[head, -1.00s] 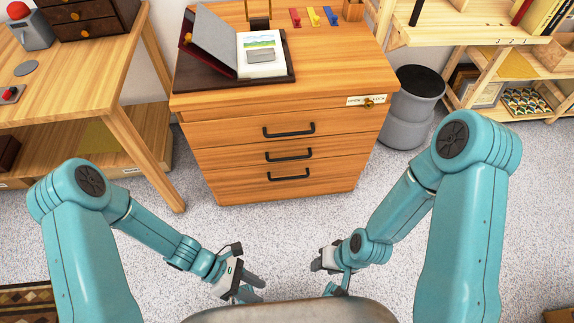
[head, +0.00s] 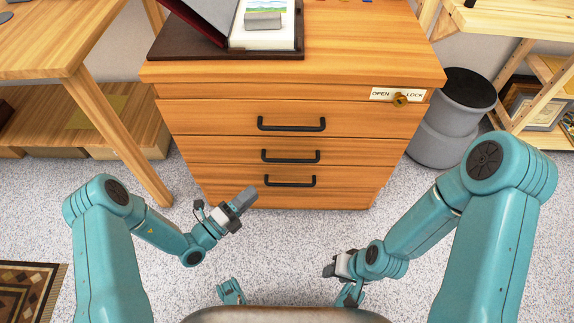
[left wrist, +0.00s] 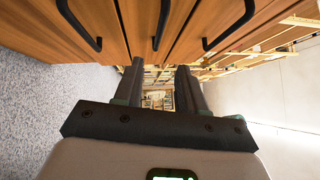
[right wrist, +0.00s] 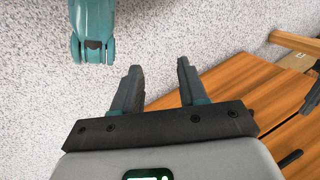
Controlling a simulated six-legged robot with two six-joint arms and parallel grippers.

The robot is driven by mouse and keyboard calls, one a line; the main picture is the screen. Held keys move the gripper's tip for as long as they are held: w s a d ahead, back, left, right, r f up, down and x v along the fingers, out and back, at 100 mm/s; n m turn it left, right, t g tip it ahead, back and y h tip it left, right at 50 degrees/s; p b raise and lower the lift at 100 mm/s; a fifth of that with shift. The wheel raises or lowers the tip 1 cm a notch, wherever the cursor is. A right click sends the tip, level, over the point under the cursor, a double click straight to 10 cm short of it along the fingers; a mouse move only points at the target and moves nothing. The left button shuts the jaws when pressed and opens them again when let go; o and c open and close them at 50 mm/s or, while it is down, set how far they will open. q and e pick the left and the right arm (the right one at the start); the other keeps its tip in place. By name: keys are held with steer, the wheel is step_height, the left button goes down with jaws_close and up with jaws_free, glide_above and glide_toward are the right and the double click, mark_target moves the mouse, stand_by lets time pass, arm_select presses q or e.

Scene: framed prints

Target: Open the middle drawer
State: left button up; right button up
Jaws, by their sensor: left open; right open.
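The wooden cabinet (head: 185,123) has three visible drawer fronts, all shut, each with a black bar handle. The middle drawer's handle (head: 290,157) lies between the upper and lower handles; it shows in the left wrist view (left wrist: 161,24), ahead of the gap between the fingers. My left gripper (head: 245,197) is open and empty, below and left of the middle handle, apart from it. Its fingers also show in the left wrist view (left wrist: 160,66). My right gripper (head: 331,268) is open and empty over the floor, as the right wrist view (right wrist: 159,66) shows.
A brass key (head: 400,99) sits beside an OPEN/LOCK label (head: 384,93) at the cabinet's upper right. The carpet (head: 290,245) before the cabinet is clear.

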arm_select(q)
steer(key=b+x, duration=0.3)
steer(key=x, duration=1)
steer(key=shift+w+d+b, duration=0.2)
steer(key=shift+d+b, duration=0.15)
jaws_close()
